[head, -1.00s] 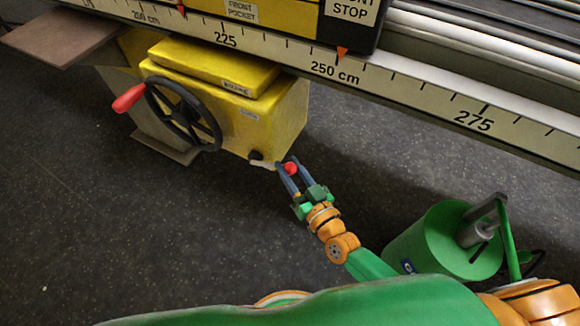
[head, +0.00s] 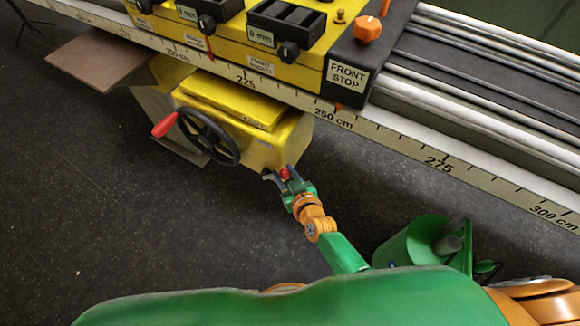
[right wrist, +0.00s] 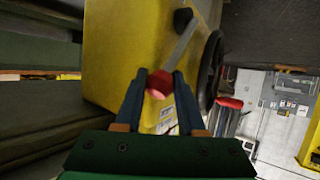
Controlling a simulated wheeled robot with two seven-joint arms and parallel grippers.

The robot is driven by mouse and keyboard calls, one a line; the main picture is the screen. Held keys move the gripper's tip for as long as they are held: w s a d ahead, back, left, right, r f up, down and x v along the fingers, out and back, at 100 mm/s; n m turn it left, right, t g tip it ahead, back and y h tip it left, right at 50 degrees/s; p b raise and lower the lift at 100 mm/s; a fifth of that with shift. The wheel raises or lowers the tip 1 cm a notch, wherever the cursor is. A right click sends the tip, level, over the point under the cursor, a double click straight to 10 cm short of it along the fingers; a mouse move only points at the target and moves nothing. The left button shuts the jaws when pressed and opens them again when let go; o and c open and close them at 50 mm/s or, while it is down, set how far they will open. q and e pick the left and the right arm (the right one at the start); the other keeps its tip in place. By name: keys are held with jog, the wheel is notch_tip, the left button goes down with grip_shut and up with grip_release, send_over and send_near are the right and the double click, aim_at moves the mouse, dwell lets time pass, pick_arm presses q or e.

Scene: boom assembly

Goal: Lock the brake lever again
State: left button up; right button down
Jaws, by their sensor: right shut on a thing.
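The brake lever is a thin metal rod (right wrist: 182,43) with a red knob (right wrist: 159,84), on a dark pivot (right wrist: 183,19) at the side of the yellow gearbox (head: 262,147). In the head view the red knob (head: 285,173) shows at the gearbox's lower right corner. My right gripper (head: 280,175) is shut on the red knob; in the right wrist view its two blue-grey fingers (right wrist: 156,88) stand on either side of it. My left gripper is not in view.
A black handwheel (head: 208,138) with a red handle (head: 164,125) is on the gearbox's left face. The scale rail (head: 400,150) runs above the gearbox. Dark floor lies open at left.

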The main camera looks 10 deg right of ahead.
jog(key=shift+w+a+r, duration=0.1)
jog(key=shift+a+r, duration=0.05)
jog(key=shift+r, duration=0.15)
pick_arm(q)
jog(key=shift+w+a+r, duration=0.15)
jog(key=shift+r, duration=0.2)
pick_arm(e)
jog(key=shift+f, duration=0.15)
jog(key=c, duration=0.5)
grip_release()
